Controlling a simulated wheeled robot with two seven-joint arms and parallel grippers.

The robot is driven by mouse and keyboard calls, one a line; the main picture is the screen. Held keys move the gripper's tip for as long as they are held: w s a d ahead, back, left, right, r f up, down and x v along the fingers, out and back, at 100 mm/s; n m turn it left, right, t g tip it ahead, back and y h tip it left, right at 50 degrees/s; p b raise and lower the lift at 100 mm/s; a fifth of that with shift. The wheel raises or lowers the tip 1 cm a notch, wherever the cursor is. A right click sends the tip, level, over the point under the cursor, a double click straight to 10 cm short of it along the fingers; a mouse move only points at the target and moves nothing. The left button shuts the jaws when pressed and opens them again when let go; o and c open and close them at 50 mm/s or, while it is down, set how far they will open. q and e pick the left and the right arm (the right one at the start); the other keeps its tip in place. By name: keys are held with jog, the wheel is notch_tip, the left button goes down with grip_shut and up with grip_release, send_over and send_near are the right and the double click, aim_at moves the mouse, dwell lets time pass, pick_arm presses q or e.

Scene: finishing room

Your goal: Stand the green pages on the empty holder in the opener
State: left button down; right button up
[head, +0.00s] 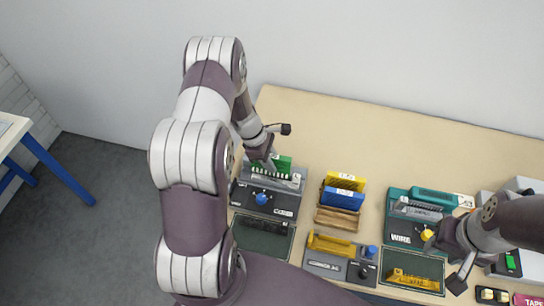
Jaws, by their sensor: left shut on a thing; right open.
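The green pages (284,163) stand upright in the head view, with a row of pale slots along the lower edge, at the back of a dark grey device (266,211) with a blue knob. My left gripper (268,163) is shut on the green pages at their left end; its fingertips are partly hidden. I cannot tell whether the pages touch the device. A smaller grey device (325,266) with a yellow piece along its back sits further forward. I cannot tell which device is the opener. My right gripper (444,262) is open and empty, at the right.
Yellow pages (345,181) and blue pages (341,196) stand behind a wooden tray (337,218). A teal device marked WIRE (402,231) stands right of them. Dark mats (262,240) lie in front, one bearing a yellow piece (412,280). The table's back is clear.

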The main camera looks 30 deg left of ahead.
pick_arm(q)
jog(key=f, duration=0.1)
jog(key=f+b, duration=0.1)
jog(key=f, duration=0.1)
jog(key=shift+w+f+b, duration=0.1)
jog(key=shift+w+b, duration=0.15)
jog(key=shift+b, duration=0.1)
jog(key=shift+f, duration=0.25)
jog(key=shift+s+r, duration=0.15)
jog(key=shift+s, duration=0.05)
pick_arm(e)
notch_tip(320, 180, down, 3)
jog(key=shift+a+r, duration=0.1)
pick_arm(q)
jog(key=shift+w, duration=0.1)
pick_arm(e)
jog(key=shift+w, duration=0.15)
pick_arm(q)
jog(key=shift+f+b, duration=0.6)
pick_arm(e)
jog(key=shift+f, duration=0.45)
pick_arm(q)
jog(key=c, duration=1.2)
grip_release()
jog(key=shift+c, duration=0.2)
